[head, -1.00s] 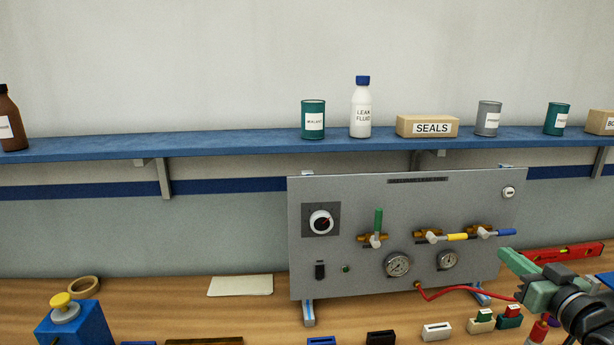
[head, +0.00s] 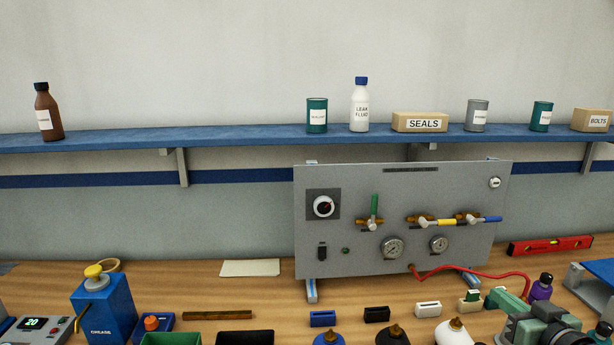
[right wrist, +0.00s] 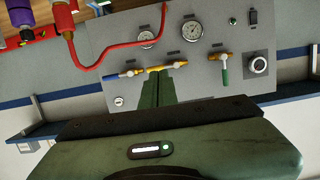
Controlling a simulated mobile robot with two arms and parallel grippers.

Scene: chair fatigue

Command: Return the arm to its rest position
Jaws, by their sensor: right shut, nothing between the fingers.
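My right gripper (head: 500,297) is at the lower right of the head view, low over the bench in front of the grey panel. Its green fingers are together and hold nothing. In the right wrist view the closed fingers (right wrist: 158,92) point toward the panel (right wrist: 205,80), which appears upside down. In the head view the grey panel (head: 345,262) stands upright with green, yellow and blue valve handles, two gauges and a black dial. My left gripper is not in view.
A red hose (head: 470,268) runs from the panel to the right. A blue grease box (head: 103,310) stands left. A blue shelf (head: 240,138) with bottles and cans runs behind.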

